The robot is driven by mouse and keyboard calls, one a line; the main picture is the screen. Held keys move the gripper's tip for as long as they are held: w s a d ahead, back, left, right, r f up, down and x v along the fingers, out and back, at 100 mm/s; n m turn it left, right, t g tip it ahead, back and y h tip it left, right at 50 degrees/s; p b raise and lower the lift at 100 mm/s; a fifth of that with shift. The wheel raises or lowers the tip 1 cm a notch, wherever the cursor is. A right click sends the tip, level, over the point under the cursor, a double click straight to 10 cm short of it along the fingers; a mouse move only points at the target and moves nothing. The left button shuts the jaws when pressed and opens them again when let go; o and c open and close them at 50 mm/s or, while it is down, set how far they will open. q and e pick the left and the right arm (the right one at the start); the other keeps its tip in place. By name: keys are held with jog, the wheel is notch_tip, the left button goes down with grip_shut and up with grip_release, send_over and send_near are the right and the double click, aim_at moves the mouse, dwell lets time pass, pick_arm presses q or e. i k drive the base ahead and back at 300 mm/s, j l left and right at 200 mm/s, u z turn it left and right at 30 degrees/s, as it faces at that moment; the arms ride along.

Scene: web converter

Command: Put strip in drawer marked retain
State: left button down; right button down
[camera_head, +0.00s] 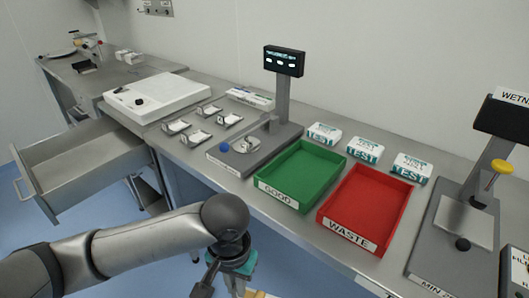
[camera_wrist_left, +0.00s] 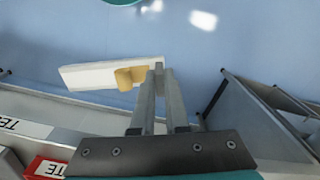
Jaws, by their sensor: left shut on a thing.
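My left gripper (camera_head: 238,284) hangs in front of the bench at the bottom of the head view. In the left wrist view its fingers (camera_wrist_left: 160,80) are shut on a white strip (camera_wrist_left: 90,74) with a tan block on it. The strip sticks out to the left over the blue floor; only a sliver of it shows at the head view's bottom edge. An open, empty grey drawer (camera_head: 84,163) juts out from the bench at the left. I cannot read a retain label on it. My right gripper is out of view.
A green GOOD tray (camera_head: 301,174) and a red WASTE tray (camera_head: 365,203) stand on the bench beside a grey device with a display (camera_head: 284,60). Several TEST packs (camera_head: 364,150) lie behind them. Blue floor is free before the drawer.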

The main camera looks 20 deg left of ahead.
aim_at(104, 158)
jog(key=i+j+u, duration=0.1)
jog(key=j, duration=0.35)
jog(key=i+j, duration=0.2)
jog(key=j, duration=0.3)
jog(key=i+j+u, duration=0.15)
jog(key=j, duration=0.3)
jog(key=i+j, duration=0.2)
jog(key=j, duration=0.25)
jog(key=i+j+u, duration=0.15)
jog(key=j, duration=0.25)
jog(key=i+j+u, duration=0.1)
jog(key=i+j, duration=0.15)
jog(key=j, duration=0.2)
jog(key=i+j, duration=0.2)
jog(key=j, duration=0.2)
jog(key=u, duration=0.05)
